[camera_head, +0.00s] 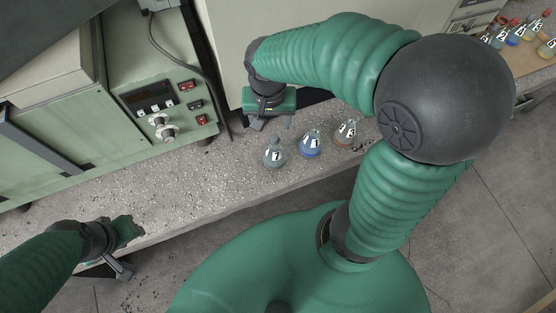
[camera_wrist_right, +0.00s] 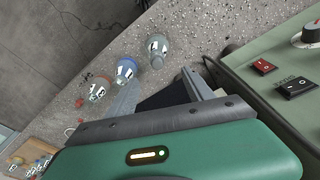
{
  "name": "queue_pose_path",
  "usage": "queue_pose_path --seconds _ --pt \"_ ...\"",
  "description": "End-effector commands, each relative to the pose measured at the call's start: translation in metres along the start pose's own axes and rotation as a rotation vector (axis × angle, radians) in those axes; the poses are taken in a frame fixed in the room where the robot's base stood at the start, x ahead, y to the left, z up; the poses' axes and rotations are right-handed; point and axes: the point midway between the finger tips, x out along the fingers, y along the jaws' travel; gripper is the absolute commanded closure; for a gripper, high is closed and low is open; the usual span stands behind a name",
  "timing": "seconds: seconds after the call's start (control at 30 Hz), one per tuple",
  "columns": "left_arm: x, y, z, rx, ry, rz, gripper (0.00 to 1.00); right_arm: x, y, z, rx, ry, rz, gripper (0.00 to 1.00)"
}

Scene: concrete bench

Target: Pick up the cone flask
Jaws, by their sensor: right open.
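Three small cone flasks stand in a row on the speckled concrete bench. The grey-green flask (camera_head: 274,156) is on the left, the blue flask (camera_head: 310,147) in the middle and the red-orange flask (camera_head: 345,134) on the right. The right wrist view shows the grey-green flask (camera_wrist_right: 157,52), the blue flask (camera_wrist_right: 126,70) and the red-orange flask (camera_wrist_right: 98,91) beyond the fingers. My right gripper (camera_head: 270,123) is open and empty, just behind the grey-green flask. Its spread fingers (camera_wrist_right: 160,78) touch no flask. My left gripper (camera_head: 118,268) hangs by the bench's front edge, its jaw opening unclear.
A green machine (camera_head: 165,85) with switches and a knob stands on the left of the bench (camera_head: 210,180). A pale cabinet (camera_head: 225,45) rises behind my right gripper. More flasks (camera_head: 515,33) stand far right. The bench left of the flasks is clear.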

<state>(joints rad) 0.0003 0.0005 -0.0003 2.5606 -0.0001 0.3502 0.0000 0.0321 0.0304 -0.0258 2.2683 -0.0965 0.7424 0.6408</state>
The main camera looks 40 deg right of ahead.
Motion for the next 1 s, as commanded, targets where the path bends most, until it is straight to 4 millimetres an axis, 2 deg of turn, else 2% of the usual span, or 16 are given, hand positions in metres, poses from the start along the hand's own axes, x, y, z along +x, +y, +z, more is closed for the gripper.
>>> queue_pose_path --seconds 0.3,0.4,0.57,0.7,0.8,1.0 --pt "0.014 0.000 0.003 0.000 0.002 0.000 0.64 0.081 0.002 0.003 -0.001 -0.007 0.003 0.39" --pt "0.017 0.000 0.004 0.001 0.001 0.000 0.64 0.098 0.001 0.002 -0.002 -0.005 0.003 0.39" --pt "0.019 0.000 0.004 0.001 0.001 0.000 0.64 0.113 0.000 0.003 -0.002 -0.003 0.002 0.39" --pt "0.025 0.000 0.005 0.000 0.001 0.000 0.64 0.141 0.002 0.005 -0.002 -0.005 0.002 0.39" --pt "0.027 0.000 0.006 0.000 0.001 0.000 0.64 0.153 0.002 0.004 -0.001 -0.003 0.002 0.39" --pt "0.026 0.000 0.006 0.001 0.001 0.000 0.64 0.156 0.002 0.004 -0.002 0.001 0.000 0.39"
